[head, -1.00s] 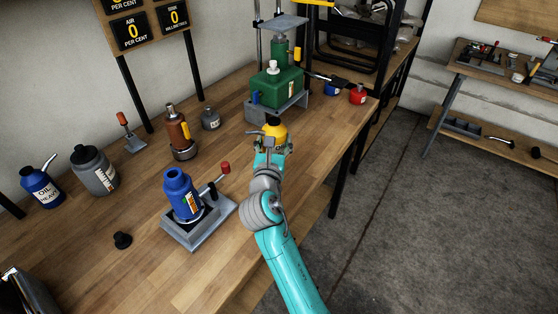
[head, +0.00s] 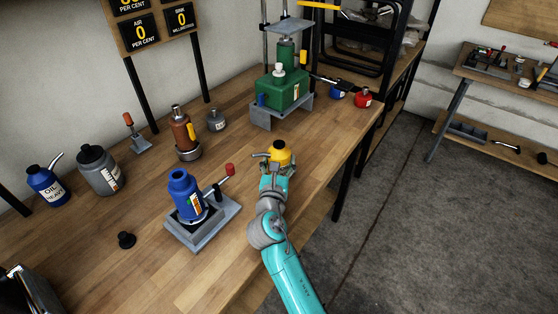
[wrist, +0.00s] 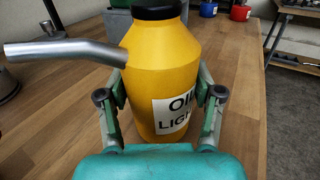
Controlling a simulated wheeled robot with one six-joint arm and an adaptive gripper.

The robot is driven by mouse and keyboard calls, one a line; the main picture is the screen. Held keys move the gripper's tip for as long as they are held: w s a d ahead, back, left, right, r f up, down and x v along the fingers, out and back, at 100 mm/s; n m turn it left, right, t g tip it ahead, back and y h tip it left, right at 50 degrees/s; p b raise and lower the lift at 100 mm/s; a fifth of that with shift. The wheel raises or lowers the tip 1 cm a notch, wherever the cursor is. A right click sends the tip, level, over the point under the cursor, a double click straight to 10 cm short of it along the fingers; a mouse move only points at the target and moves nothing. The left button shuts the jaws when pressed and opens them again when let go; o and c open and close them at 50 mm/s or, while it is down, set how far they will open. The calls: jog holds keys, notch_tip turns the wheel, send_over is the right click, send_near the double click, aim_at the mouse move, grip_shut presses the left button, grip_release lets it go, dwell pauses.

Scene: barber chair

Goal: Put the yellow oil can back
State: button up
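The yellow oil can (head: 280,152) has a black cap, a grey spout pointing left and a label reading "OIL LIGHT". In the wrist view the yellow oil can (wrist: 165,70) stands upright between the two fingers of my gripper (wrist: 160,110). The fingers lie along both its sides and appear to press on it. In the head view my gripper (head: 277,168) is around the can, over the right part of the bench. The can's lower front is partly hidden by my wrist, and I cannot tell whether its base touches the wood.
Small blue and red cans (head: 363,97) stand at the far edge. Bare wood lies left of my gripper.

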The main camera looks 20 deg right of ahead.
jog(key=o, duration=0.4)
jog(key=shift+o, duration=0.2)
jog(key=shift+r, duration=0.15)
jog(key=v, duration=1.2)
